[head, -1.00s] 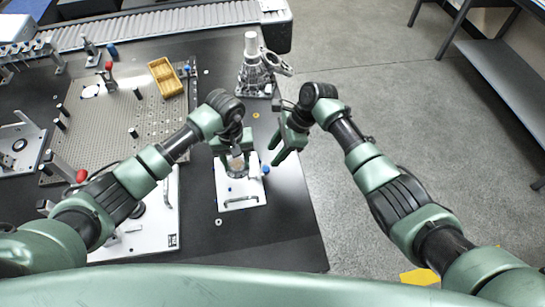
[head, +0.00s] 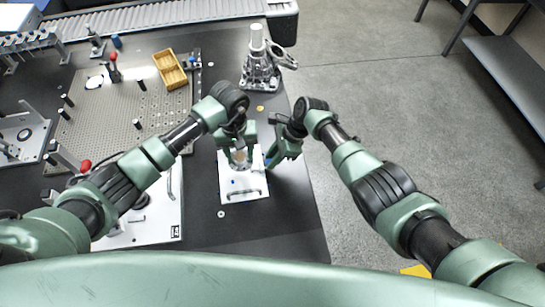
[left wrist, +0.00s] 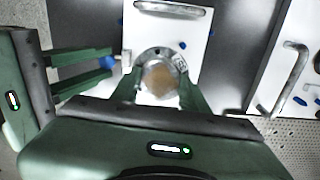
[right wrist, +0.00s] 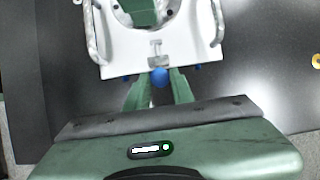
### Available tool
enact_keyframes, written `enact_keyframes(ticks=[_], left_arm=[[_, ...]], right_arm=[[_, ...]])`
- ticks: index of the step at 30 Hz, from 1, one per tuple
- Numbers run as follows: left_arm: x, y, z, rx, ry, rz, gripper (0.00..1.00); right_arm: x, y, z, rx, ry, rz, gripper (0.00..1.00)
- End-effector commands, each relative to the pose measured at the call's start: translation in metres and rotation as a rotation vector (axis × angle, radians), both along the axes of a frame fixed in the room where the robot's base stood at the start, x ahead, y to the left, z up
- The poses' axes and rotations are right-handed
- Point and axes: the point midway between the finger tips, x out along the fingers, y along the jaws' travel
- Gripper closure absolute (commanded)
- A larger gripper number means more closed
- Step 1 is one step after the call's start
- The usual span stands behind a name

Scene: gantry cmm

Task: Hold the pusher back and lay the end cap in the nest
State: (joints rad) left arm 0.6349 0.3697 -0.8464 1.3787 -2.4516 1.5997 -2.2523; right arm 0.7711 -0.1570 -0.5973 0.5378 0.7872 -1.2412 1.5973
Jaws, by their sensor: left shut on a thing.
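My left gripper (head: 240,154) is shut on the end cap (left wrist: 160,80), a round piece with a tan top face. It holds it over the grey metal ring of the nest (left wrist: 177,59) on a white plate (head: 228,188). I cannot tell whether the cap touches the nest. My right gripper (head: 274,160) is low at the plate's right edge. In the right wrist view, its fingers (right wrist: 159,84) stand either side of the pusher's blue knob (right wrist: 160,77), close to it. The knob also shows between those fingertips in the left wrist view (left wrist: 107,62).
The plate has a metal handle (head: 244,194) at its near end. A grey metal casting (head: 259,70) stands behind my grippers. A perforated plate (head: 120,120) with posts and a yellow bin (head: 170,70) lies left. The table's right edge is close to my right gripper.

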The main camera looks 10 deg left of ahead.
Motion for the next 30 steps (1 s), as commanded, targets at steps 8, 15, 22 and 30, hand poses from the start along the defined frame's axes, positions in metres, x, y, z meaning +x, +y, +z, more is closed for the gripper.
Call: enact_keyframes(ticks=[8,15,22,30], left_arm=[[0.0,0.0,0.0,-0.001,-0.001,0.0,1.0],[0.0,0.0,0.0,-0.001,-0.001,0.0,1.0],[0.0,0.0,0.0,-0.001,-0.001,0.0,1.0],[0.0,0.0,0.0,-0.001,-0.001,0.0,1.0]], right_arm=[[0.0,0.0,0.0,0.0,-0.001,0.0,1.0],[0.001,-0.003,0.0,0.0,-0.001,0.0,1.0],[0.003,-0.008,0.0,-0.001,-0.001,-0.001,1.0],[0.005,-0.014,-0.001,-0.002,-0.001,-0.002,1.0]])
